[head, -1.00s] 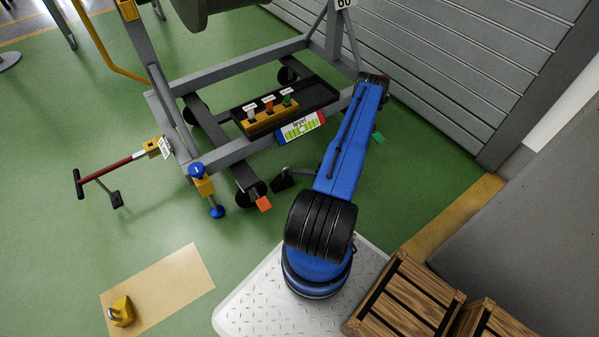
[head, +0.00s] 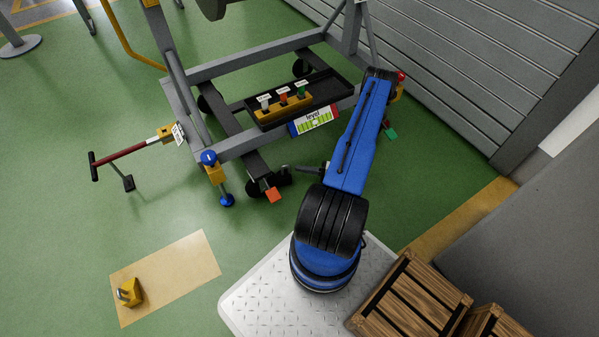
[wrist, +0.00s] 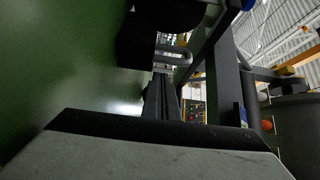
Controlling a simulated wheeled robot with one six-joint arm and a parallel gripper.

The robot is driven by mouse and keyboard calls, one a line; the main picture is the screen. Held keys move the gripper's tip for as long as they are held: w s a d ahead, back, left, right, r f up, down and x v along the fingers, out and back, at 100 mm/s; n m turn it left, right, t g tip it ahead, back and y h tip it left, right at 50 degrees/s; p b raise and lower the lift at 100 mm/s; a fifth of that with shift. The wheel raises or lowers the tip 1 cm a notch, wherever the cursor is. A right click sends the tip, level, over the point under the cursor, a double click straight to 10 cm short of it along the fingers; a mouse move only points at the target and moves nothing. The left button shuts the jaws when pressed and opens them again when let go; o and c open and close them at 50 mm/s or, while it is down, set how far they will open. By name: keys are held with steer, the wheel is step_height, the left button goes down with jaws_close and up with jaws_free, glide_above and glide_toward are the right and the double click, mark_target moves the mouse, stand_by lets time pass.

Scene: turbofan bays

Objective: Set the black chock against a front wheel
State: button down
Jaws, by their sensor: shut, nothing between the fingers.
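The black chock (head: 284,177) lies on the green floor at the stand's front wheel with the orange tag (head: 273,195). It appears to touch or nearly touch the wheel (head: 256,187); the exact contact is unclear. In the wrist view the chock (wrist: 134,44) is a dark block below the round dark wheel (wrist: 166,12), with a grey handle (wrist: 178,53) beside it. My gripper (wrist: 163,92) is shut and empty, pointing at the handle side of the chock. In the head view my blue arm hides most of the gripper.
The grey stand carries a black tray (head: 330,88) and a level sign (head: 314,121). A blue-knobbed jack (head: 213,175) and a red tow bar (head: 125,158) are at left. A yellow block (head: 130,292) lies on a tan mat (head: 190,265). Wooden crates (head: 412,300) stand at lower right.

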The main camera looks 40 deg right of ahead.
steer(key=shift+s+d, duration=0.15)
steer(key=shift+d, duration=0.8)
steer(key=v, duration=1)
